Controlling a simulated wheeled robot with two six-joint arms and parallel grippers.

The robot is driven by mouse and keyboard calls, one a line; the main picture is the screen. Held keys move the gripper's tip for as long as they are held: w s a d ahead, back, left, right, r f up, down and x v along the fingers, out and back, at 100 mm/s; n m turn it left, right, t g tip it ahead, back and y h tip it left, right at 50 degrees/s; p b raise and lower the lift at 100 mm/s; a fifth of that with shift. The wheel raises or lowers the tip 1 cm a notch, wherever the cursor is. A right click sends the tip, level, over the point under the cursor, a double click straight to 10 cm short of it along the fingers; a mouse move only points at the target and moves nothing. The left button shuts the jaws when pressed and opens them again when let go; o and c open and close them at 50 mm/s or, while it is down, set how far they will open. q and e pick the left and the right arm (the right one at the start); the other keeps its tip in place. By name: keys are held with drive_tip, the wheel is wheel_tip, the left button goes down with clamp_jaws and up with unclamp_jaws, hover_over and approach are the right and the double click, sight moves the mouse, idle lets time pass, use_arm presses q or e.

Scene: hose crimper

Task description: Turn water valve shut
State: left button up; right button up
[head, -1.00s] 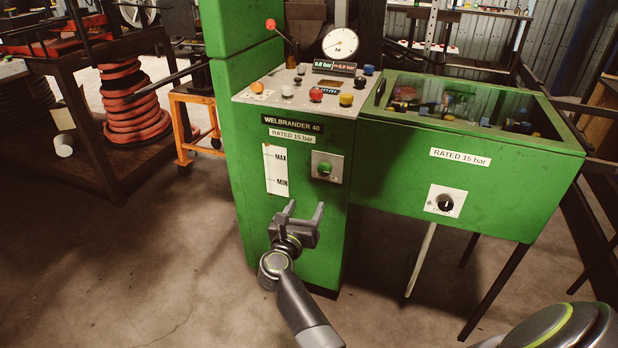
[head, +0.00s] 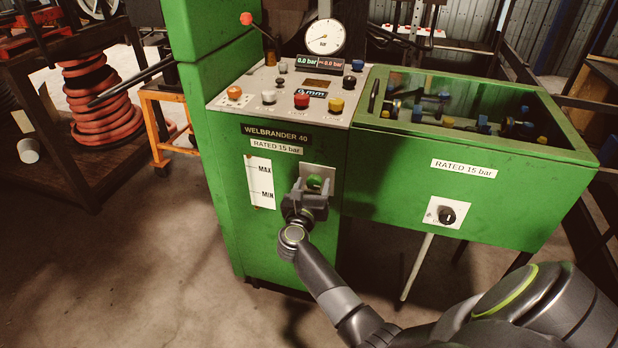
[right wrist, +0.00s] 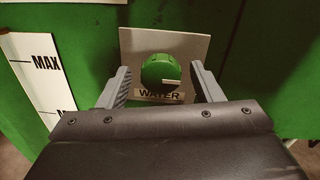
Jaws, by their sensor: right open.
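The water valve is a round green knob (right wrist: 161,72) with a pale pointer line, on a light plate (right wrist: 188,46) marked WATER. In the right wrist view the pointer line lies roughly level, toward the right. In the head view the knob (head: 315,182) shows on the front of the green machine, just above my right gripper. My right gripper (head: 312,187) is open. Its fingers (right wrist: 160,84) appear on either side of the knob in the wrist view, with gaps at both sides. I cannot tell how far the fingertips are from the plate. My left gripper is not in view.
A MAX/MIN gauge strip (head: 261,182) is left of the knob. A black dial (head: 447,215) sits on the right green box (head: 400,165). The control panel (head: 250,95) above has several buttons, a red-knobbed lever (head: 247,19) and a pressure gauge (head: 325,37).

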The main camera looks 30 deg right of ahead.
drive_tip(key=shift+d, duration=0.15)
drive_tip(key=shift+r, duration=0.1)
drive_tip(key=c, duration=1)
